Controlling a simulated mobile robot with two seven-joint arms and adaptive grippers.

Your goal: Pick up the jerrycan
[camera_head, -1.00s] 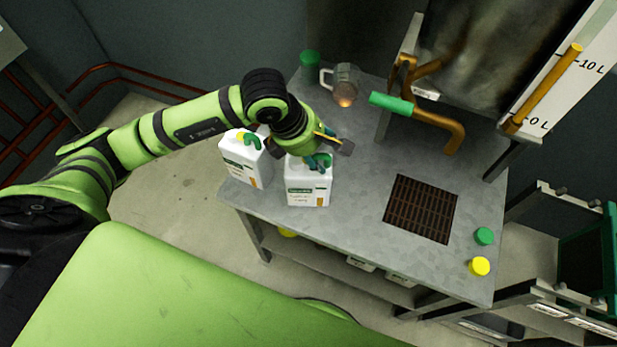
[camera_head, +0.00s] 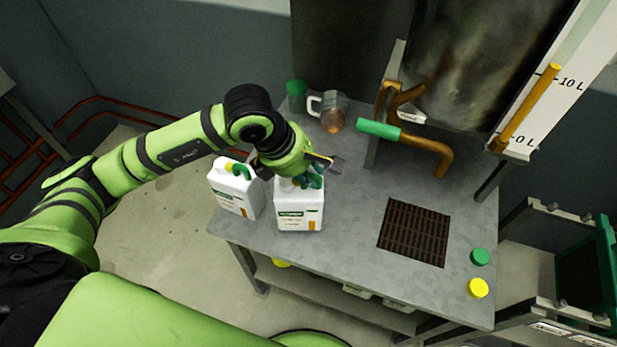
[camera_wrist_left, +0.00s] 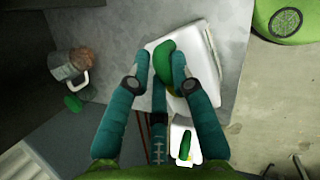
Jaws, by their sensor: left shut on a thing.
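A white jerrycan (camera_head: 299,212) with a green handle and a printed label stands upright near the table's front left edge. My left gripper (camera_head: 312,172) comes down on it from above and is shut on its green handle. In the left wrist view the fingers of my left gripper (camera_wrist_left: 160,72) lie on both sides of the green handle (camera_wrist_left: 168,66), with the white body (camera_wrist_left: 207,55) beneath. A second white jerrycan (camera_head: 236,191), with a yellow cap and green handle, stands close to its left; it also shows in the left wrist view (camera_wrist_left: 184,142). My right gripper is not in view.
A glass jug (camera_head: 331,112) and a green cup (camera_head: 297,93) stand at the back of the metal table (camera_head: 355,205). A brown pipe with a green handle (camera_head: 380,129) reaches over the table. A grate (camera_head: 413,232), a green cap (camera_head: 480,257) and a yellow cap (camera_head: 478,288) lie to the right.

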